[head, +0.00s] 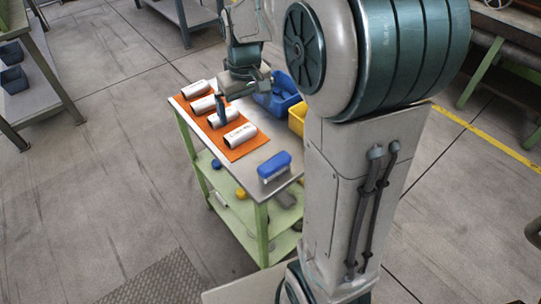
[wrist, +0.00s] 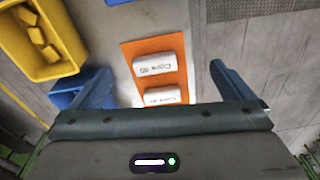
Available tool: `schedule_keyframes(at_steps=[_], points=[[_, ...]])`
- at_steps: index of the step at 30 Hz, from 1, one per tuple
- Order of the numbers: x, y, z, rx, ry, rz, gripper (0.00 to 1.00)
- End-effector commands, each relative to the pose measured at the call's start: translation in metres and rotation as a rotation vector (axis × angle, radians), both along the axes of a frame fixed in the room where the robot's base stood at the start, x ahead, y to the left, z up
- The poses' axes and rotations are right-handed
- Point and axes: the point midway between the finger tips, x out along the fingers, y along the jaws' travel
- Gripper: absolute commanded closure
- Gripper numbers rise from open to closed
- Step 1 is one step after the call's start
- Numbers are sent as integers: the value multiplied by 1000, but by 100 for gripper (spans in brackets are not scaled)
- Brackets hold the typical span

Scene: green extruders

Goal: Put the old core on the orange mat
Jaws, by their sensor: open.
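Several white cylindrical cores lie on orange matting on the cart top in the head view, among them a front core (head: 240,135) and a back core (head: 194,89). The orange mat (head: 231,155) shows bare around the front core. In the wrist view, a labelled core (wrist: 159,64) lies on the orange mat (wrist: 152,45), and another core (wrist: 162,95) is partly hidden by my gripper. I cannot tell which core is the old one. My gripper (wrist: 161,68) is open and empty, above the cores; it also shows over the cart in the head view (head: 224,112).
A blue bin (head: 281,90) and a yellow bin (head: 297,122) stand along the cart's right side; the yellow one holds yellow pieces in the wrist view (wrist: 33,58). A blue-topped object (head: 274,166) lies at the cart's front. The lower shelf (head: 232,192) holds small items.

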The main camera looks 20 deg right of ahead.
Motion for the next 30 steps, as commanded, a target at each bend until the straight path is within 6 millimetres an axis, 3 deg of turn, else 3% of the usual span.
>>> schedule_keyframes(at_steps=[1, 6, 12, 15, 21, 30], points=[[-20, 0, 8, 4, -21, -19, 0], [-79, 0, 17, 12, -71, -81, 0], [-143, 1, 13, 18, -128, -149, 0], [-165, 1, 7, 19, -149, -174, 0], [-186, 1, 0, 21, -168, -201, 0], [-187, 1, -1, 21, -169, -203, 0]])
